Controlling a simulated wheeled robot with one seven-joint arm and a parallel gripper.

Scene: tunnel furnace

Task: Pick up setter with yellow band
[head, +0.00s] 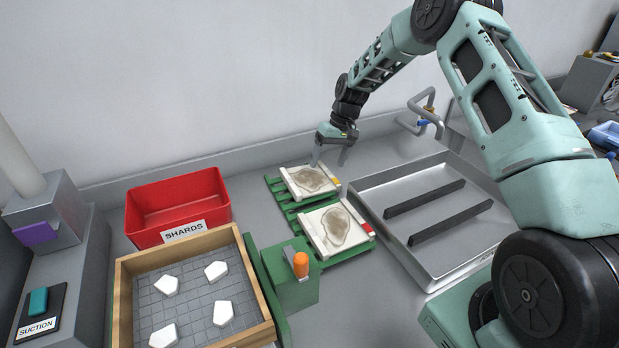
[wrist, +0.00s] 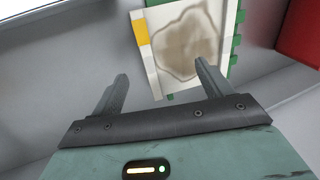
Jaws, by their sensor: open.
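The setter with the yellow band (head: 308,182) is a flat, pale, square plate with a brown stain. It lies on the far part of a green slatted rack (head: 286,213). Its yellow band (wrist: 141,32) is on the edge at the left in the wrist view, where the setter (wrist: 185,42) also shows. My gripper (head: 328,161) is open and empty, just above the setter's far right side. In the wrist view my gripper (wrist: 161,69) has its right finger overlapping the plate and its left finger beside it. The exact height gap is unclear.
A similar setter with a red band (head: 336,229) lies nearer on the rack. A metal tray with two dark bars (head: 372,207) stands to the right. A red SHARDS bin (head: 140,217) and a wood-framed tray (head: 122,300) with white pieces stand left. An orange-topped green block (head: 288,292) is in front.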

